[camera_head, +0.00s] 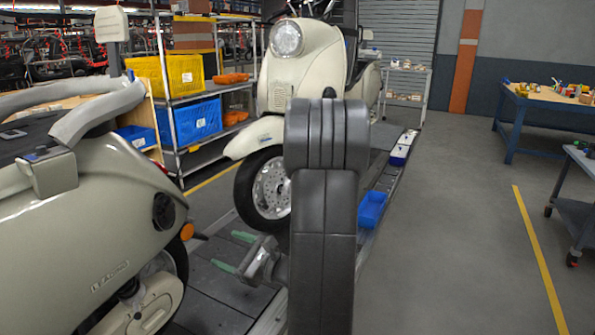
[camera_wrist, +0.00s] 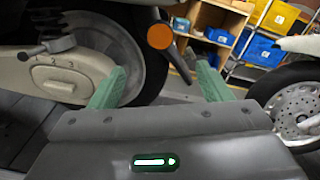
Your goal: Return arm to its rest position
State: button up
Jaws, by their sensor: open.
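My gripper (camera_head: 232,254) is open and empty, with two green fingers spread apart. In the head view it is low over the slat conveyor (camera_head: 215,297), between two cream scooters, partly hidden behind my dark arm. In the wrist view the fingers (camera_wrist: 158,88) point toward the rear wheel of the near scooter and its orange reflector (camera_wrist: 160,36). I cannot tell how close the fingers are to that scooter, but nothing lies between them.
The near scooter (camera_head: 95,245) stands at the left; the far scooter (camera_head: 297,85) stands ahead. A blue bin (camera_head: 371,209) sits on the conveyor's right edge. A shelf holds yellow (camera_head: 168,78) and blue crates (camera_head: 192,120). Open floor (camera_head: 450,230) lies to the right, before a workbench (camera_head: 545,102).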

jog(key=x, duration=1.4)
jog(key=shift+d+r, duration=0.1)
jog(key=shift+d, duration=0.1)
jog(key=v, duration=1.4)
jog(key=x, duration=1.4)
jog(key=shift+a, duration=0.25)
send_near(187, 233)
jog(key=shift+w+a, duration=0.35)
jog(key=shift+a, duration=0.25)
